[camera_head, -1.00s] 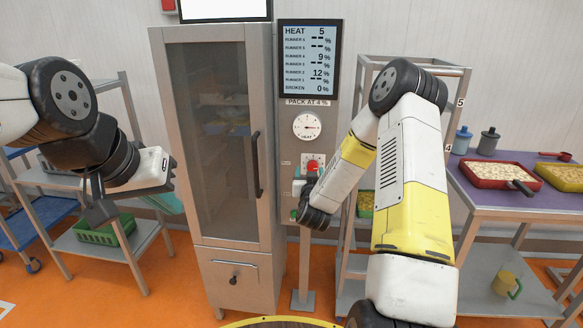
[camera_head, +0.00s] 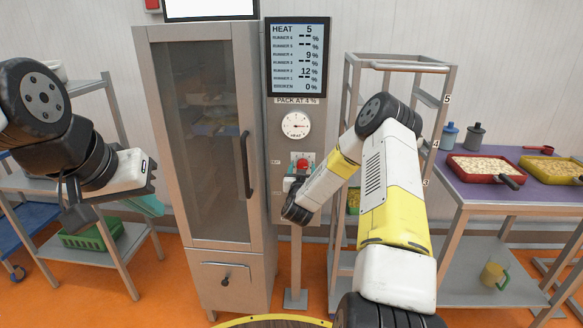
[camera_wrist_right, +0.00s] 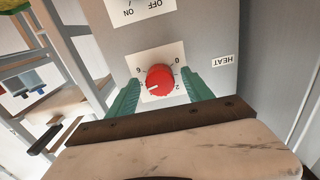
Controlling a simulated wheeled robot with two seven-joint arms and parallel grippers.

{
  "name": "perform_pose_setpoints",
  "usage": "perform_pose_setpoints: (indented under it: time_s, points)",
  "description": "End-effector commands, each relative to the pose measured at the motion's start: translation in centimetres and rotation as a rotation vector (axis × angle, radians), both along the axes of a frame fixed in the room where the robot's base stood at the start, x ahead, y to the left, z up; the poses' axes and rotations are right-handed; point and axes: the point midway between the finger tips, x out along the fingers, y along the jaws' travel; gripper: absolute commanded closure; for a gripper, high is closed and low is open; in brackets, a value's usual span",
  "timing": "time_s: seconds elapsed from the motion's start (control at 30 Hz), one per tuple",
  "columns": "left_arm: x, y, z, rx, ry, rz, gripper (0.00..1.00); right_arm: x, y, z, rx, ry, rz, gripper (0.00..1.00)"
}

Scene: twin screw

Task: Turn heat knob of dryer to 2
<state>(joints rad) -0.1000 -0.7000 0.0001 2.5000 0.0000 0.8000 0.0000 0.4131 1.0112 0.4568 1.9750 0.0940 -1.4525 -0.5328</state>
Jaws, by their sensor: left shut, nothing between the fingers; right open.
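The red heat knob (camera_head: 302,165) sits on a white plate on the grey dryer panel, below a round heat gauge (camera_head: 296,124). In the right wrist view the red knob (camera_wrist_right: 160,79) lies between the two green fingers of my right gripper (camera_wrist_right: 162,84), which is open around it; I cannot tell whether they touch it. The knob's white mark points lower left, away from the 2 at its lower right. The display (camera_head: 297,56) reads HEAT 5. My left gripper (camera_head: 76,208) is shut and empty, far left of the knob.
The tall dryer cabinet (camera_head: 160,150) with a glass door and handle stands left of the panel. A metal rack (camera_head: 349,110) stands close on the right. A purple table (camera_head: 480,196) with food trays is further right. Shelves with a green basket (camera_head: 92,236) stand at the left.

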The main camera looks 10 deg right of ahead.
Motion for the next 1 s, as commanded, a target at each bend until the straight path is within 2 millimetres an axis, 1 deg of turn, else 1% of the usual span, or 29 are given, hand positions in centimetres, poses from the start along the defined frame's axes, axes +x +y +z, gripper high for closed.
perform_pose_setpoints:
  time_s: [0.17,0.27,0.4,0.47,0.5,0.77,1.0]
  points:
    - [0.00,0.00,0.00,0.000,0.000,0.000,1.00,0.01,0.02,-0.01,0.000,0.000,0.000,0.41]
    - [0.00,0.00,0.00,0.000,0.000,0.000,1.00,0.00,0.02,-0.01,0.000,0.000,0.000,0.58]
    - [0.00,0.00,0.00,0.000,0.000,0.000,1.00,-0.01,0.02,-0.01,0.000,0.001,0.000,0.86]
    - [0.00,0.00,0.00,0.000,0.000,0.000,1.00,-0.01,0.02,0.00,0.000,0.000,0.001,0.98]
    - [0.00,0.00,0.00,0.000,0.000,0.000,1.00,-0.01,0.02,0.00,0.000,0.001,0.000,1.00]
    - [0.00,0.00,0.00,0.000,0.000,0.000,1.00,0.00,0.14,0.03,-0.030,0.009,0.002,1.00]
    - [0.00,0.00,0.00,0.000,0.000,0.000,1.00,0.03,0.20,0.12,-0.150,0.041,0.004,1.00]
